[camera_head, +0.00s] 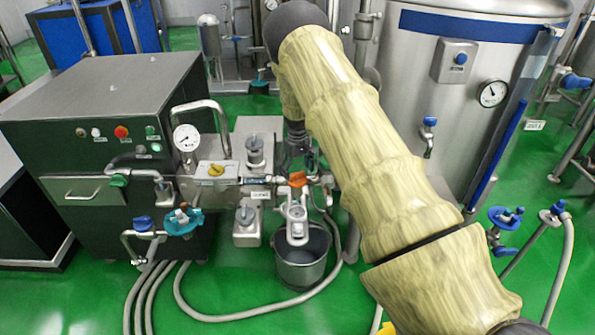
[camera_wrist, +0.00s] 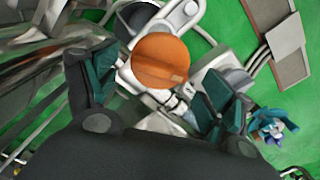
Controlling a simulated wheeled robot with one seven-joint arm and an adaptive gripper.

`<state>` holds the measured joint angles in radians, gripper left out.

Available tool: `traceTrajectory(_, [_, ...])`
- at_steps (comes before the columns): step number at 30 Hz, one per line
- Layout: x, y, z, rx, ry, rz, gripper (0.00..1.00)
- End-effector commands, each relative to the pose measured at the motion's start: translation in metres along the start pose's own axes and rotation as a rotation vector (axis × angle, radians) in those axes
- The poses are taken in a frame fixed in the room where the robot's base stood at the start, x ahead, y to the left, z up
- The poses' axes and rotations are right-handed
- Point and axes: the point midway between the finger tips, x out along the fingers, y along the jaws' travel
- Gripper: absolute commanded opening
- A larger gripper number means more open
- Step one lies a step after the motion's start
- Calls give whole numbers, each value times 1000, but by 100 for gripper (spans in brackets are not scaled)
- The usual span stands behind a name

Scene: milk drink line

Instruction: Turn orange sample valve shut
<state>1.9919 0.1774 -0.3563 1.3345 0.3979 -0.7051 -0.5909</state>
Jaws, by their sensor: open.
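The orange sample valve handle (camera_head: 298,179) sits on the pipework above a grey bucket (camera_head: 304,268) in the head view. In the wrist view the orange handle (camera_wrist: 160,61) shows as a rounded orange shape, ahead of and between my fingers. My gripper (camera_wrist: 158,100) is open, with one dark green finger pad on each side. The handle is not clasped. In the head view my gripper (camera_head: 297,150) is small and dark, just above the handle and partly hidden by my arm. I cannot tell whether a finger touches the handle.
A dark cabinet (camera_head: 105,130) with a gauge (camera_head: 187,138) stands at left. A large steel tank (camera_head: 450,100) stands at right. Hoses (camera_head: 215,318) cross the green floor.

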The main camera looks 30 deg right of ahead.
Motion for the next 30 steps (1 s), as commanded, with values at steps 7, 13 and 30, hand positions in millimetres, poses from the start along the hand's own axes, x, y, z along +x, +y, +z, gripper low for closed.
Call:
traceTrajectory(7, [15, 0, 0, -1, 0, 0, 82])
traceTrajectory(13, [18, 0, 0, -1, 1, 0, 82])
traceTrajectory(30, [18, 2, 0, 3, 0, 1, 37])
